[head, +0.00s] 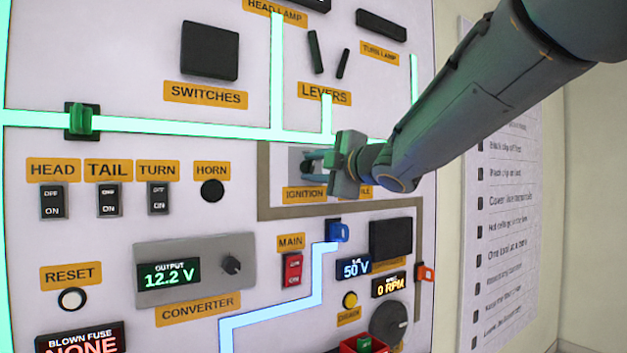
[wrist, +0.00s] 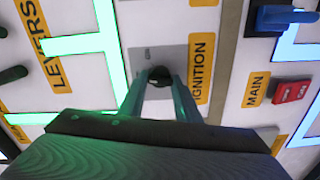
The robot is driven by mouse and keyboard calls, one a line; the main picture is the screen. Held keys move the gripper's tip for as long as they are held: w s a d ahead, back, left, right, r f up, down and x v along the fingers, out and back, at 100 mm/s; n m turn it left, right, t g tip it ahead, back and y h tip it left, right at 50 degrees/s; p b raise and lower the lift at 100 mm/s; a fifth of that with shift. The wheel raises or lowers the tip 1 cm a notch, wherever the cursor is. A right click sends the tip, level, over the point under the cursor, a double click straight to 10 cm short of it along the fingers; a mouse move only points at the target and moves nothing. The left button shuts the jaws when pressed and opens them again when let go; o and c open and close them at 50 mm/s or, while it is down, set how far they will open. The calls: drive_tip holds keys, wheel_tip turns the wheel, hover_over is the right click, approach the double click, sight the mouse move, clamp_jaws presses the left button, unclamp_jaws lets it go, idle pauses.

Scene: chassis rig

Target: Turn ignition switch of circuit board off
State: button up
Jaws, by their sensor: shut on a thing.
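The ignition switch is a dark round knob (wrist: 159,76) on a grey plate, above the yellow IGNITION label (head: 305,194) on the white circuit board (head: 115,245). In the wrist view the knob sits between the two fingertips of my gripper (wrist: 159,84), which is shut on it. In the head view my gripper (head: 309,166) reaches in from the right at the grey plate (head: 296,155). The gripper hides the knob there and part of a label to its right. The knob's exact setting cannot be told.
Glowing green strips (head: 180,125) run above the switch. A blue connector (head: 338,231) and a red MAIN switch (head: 292,269) are below. HEAD, TAIL and TURN switches (head: 109,200) and a HORN button (head: 212,190) are at left. The display reads 0 RPM (head: 391,286).

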drive_tip(key=shift+f+n+b, duration=0.1)
drive_tip(key=shift+n+b, duration=0.75)
drive_tip(key=shift+n, duration=0.35)
drive_tip(key=o, duration=1)
drive_tip(key=shift+s, duration=0.15)
drive_tip(key=v, duration=0.7)
drive_tip(key=shift+s+d, duration=0.2)
drive_tip(key=shift+d, duration=0.05)
